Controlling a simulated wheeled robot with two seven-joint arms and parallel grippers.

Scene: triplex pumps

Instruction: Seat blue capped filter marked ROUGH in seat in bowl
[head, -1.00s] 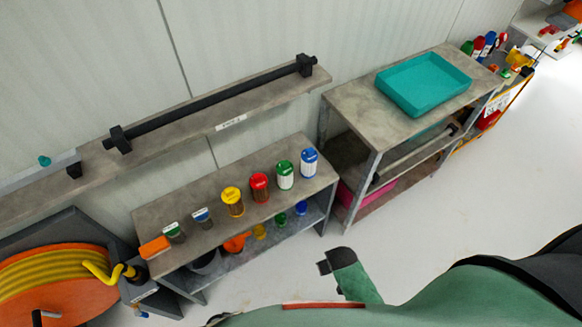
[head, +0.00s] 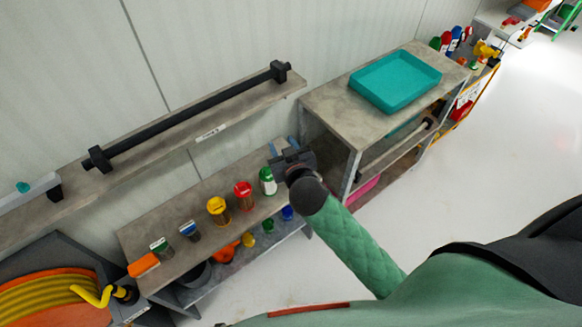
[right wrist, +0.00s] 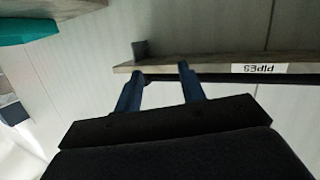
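My right gripper (head: 283,146) is over the far right end of the bench top, beside the green-capped filter (head: 268,181). Its two blue fingers are apart in the right wrist view (right wrist: 161,72), with no object visible between them. The tall blue-capped filter that stood at that end is hidden behind the gripper. A smaller blue-capped piece (head: 189,231) stands further left on the bench; its marking is too small to read. I cannot make out a bowl with a seat for certain. My left gripper is out of view.
Red-capped (head: 244,194) and yellow-capped (head: 218,210) filters stand in the bench row. A teal tray (head: 437,73) sits on the shelf unit to the right. A wall ledge with a black pipe (head: 190,114) runs behind the bench. The floor at right is clear.

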